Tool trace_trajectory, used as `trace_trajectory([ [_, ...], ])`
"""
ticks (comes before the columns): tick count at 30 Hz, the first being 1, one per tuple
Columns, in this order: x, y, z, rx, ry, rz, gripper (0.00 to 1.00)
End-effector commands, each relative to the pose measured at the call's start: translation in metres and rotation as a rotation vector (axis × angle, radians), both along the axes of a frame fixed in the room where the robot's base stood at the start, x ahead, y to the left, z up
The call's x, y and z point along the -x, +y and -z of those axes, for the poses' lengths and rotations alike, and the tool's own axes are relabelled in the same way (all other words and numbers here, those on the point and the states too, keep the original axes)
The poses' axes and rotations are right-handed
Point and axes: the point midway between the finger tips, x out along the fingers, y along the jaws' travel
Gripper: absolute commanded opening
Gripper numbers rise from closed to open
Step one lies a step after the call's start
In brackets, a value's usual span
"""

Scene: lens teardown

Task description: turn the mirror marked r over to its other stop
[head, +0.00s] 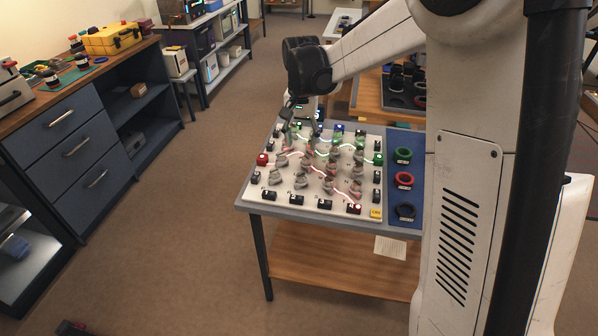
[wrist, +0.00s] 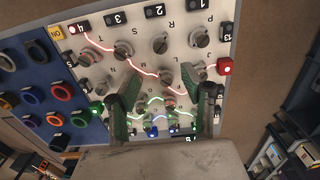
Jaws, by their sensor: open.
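The mirror board (head: 247,190) is a pale panel with rows of small grey knob-like mirrors. The mirror I take as r (head: 300,182) is second from the left in the nearest row. It also shows in the wrist view (wrist: 161,44), top middle, beside a small letter that looks like an upside-down R. Its exact tilt is too small to tell. My gripper (head: 291,118) is over the far left part of the board. In the wrist view my gripper (wrist: 168,86) has two green fingers spread apart with nothing held. Mirror r lies beyond the fingertips, untouched.
Red, green and blue light lines cross the board between mirrors. Numbered black blocks and lit blocks, including a red one (wrist: 225,67), line its edges. A blue strip (head: 402,144) with coloured rings lies to the right. Neighbouring mirrors stand close around r.

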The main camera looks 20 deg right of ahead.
Motion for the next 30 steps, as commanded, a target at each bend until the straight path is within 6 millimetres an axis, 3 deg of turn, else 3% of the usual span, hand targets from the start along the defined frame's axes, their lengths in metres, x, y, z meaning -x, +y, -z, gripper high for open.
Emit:
trace_trajectory([
  [18, 0.000, 0.000, 0.106, 0.000, -0.001, -0.001, 0.42],
  [24, 0.000, 0.000, 0.125, 0.000, -0.001, -0.001, 0.42],
  [30, 0.000, 0.000, 0.130, 0.000, -0.001, -0.001, 0.42],
])
